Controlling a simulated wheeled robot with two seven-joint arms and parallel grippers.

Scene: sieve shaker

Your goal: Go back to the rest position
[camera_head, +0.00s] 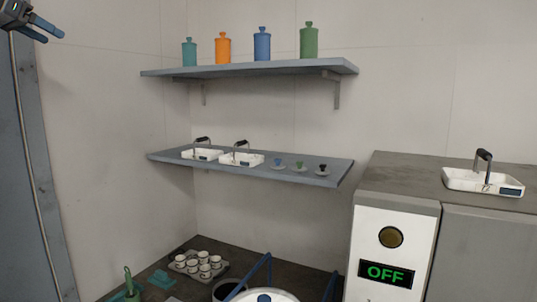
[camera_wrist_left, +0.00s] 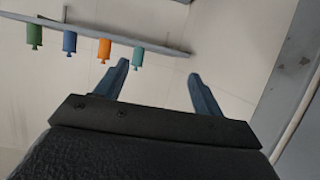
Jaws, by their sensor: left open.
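My left gripper (camera_head: 46,29) is at the top left corner of the head view, high up in front of the wall and away from the shelves. Its two blue fingers stand apart with nothing between them. In the left wrist view the open left gripper (camera_wrist_left: 158,80) has only the pale wall between its fingers. My right gripper is in neither view.
The upper shelf (camera_head: 255,69) holds several coloured canisters. The lower shelf (camera_head: 315,174) holds two white baskets and small coloured items on saucers. A white cabinet (camera_head: 365,225) reads OFF; a basket (camera_head: 460,181) stands on the grey counter. Below is a tray (camera_head: 181,267) of cups.

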